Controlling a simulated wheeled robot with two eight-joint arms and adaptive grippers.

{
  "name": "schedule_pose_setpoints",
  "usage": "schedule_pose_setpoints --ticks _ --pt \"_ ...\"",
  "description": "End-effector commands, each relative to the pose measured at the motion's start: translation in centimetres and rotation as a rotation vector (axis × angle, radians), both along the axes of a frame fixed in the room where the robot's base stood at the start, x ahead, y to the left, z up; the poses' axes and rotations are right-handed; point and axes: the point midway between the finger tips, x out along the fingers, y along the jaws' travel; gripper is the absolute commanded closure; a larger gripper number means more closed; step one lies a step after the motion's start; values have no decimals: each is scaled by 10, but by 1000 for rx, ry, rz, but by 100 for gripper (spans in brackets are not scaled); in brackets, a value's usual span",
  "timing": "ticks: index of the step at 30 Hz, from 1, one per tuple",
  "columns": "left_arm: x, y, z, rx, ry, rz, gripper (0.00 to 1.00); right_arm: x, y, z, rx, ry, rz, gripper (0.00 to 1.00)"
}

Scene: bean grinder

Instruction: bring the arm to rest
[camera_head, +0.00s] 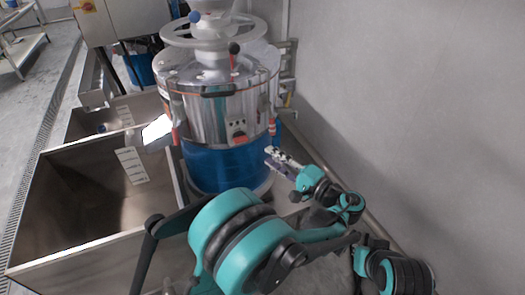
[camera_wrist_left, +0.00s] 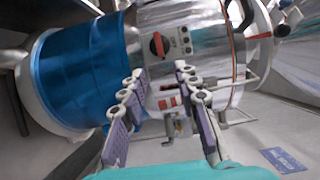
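The bean grinder (camera_head: 214,88) is a shiny metal drum with a blue lower part and a handwheel on top. In the left wrist view the grinder (camera_wrist_left: 205,32) appears turned on its side, with a red-and-black knob (camera_wrist_left: 157,43) on its panel. My left gripper (camera_head: 270,157) is beside the grinder's lower right side in the head view. In the left wrist view its two fingers (camera_wrist_left: 160,72) are spread apart with nothing held between them. I cannot tell whether they touch the grinder. My right gripper is not in view.
A large metal bin (camera_head: 62,190) stands left of the grinder, with another bin (camera_head: 98,120) behind it. A grey wall (camera_head: 420,100) rises close on the right. A metal bracket with a valve-like fitting (camera_wrist_left: 180,125) shows near the fingers in the left wrist view.

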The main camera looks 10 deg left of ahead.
Motion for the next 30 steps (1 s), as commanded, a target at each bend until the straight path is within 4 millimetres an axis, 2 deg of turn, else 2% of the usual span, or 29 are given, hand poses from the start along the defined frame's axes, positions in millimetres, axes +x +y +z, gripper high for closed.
schedule_pose_setpoints --ticks 6,17,20,23,26,30 --pt "-5 -8 0 0 0 1 69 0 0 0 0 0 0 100" --pt "-5 -7 0 0 0 1 69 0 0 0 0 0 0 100" --pt "-5 -2 1 -12 10 1 69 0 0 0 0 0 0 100" --pt "-5 19 1 -69 52 3 69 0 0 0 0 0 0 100" --pt "-12 54 -3 -185 121 3 69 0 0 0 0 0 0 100" --pt "-37 102 -17 -416 211 -1 69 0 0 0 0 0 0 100"
